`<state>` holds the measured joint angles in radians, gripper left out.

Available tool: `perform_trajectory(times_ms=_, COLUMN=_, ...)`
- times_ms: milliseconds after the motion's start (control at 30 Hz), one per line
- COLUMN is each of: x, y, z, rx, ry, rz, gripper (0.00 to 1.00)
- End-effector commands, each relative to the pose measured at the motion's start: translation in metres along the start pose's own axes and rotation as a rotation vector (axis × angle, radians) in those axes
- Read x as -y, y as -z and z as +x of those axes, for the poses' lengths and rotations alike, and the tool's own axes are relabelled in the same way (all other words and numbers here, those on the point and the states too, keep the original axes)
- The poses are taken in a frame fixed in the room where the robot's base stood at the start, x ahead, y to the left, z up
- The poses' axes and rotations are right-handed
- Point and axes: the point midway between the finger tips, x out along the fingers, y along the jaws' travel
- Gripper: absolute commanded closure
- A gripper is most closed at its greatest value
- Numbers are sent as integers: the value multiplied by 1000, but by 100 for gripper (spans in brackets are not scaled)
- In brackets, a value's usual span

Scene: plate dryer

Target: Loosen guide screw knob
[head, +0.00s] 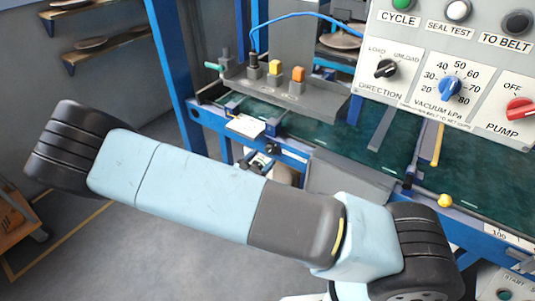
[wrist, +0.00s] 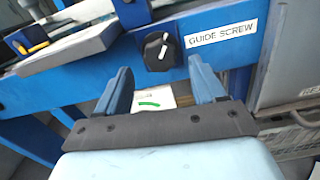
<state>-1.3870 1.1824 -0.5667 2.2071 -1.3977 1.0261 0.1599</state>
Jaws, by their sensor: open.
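The guide screw knob (wrist: 158,51) is a round black knob with a white pointer line on the blue rail, left of a white "GUIDE SCREW" label (wrist: 221,33) in the wrist view. The pointer tilts slightly right of upright. My gripper (wrist: 164,78) is open, its two blue fingers apart below the knob in the picture. The fingers do not close on the knob. Whether a fingertip touches it I cannot tell. In the head view, a small dark knob (head: 272,150) on the blue rail may be the same one; my gripper is not clear there.
A control panel (head: 455,60) with CYCLE, DIRECTION, VACUUM and PUMP controls stands at upper right. A green belt (head: 335,135) runs behind the blue rail (head: 310,161). A grey plate (wrist: 70,48) sits left of the knob. Grey housing (wrist: 292,55) stands to its right.

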Motion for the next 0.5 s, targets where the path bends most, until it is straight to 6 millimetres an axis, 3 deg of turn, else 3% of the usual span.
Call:
perform_trajectory(times_ms=200, x=0, y=0, z=29, rx=1, ry=1, rz=-1, gripper=31)
perform_trajectory(times_ms=500, x=0, y=0, z=41, rx=0, ry=2, rz=0, gripper=31)
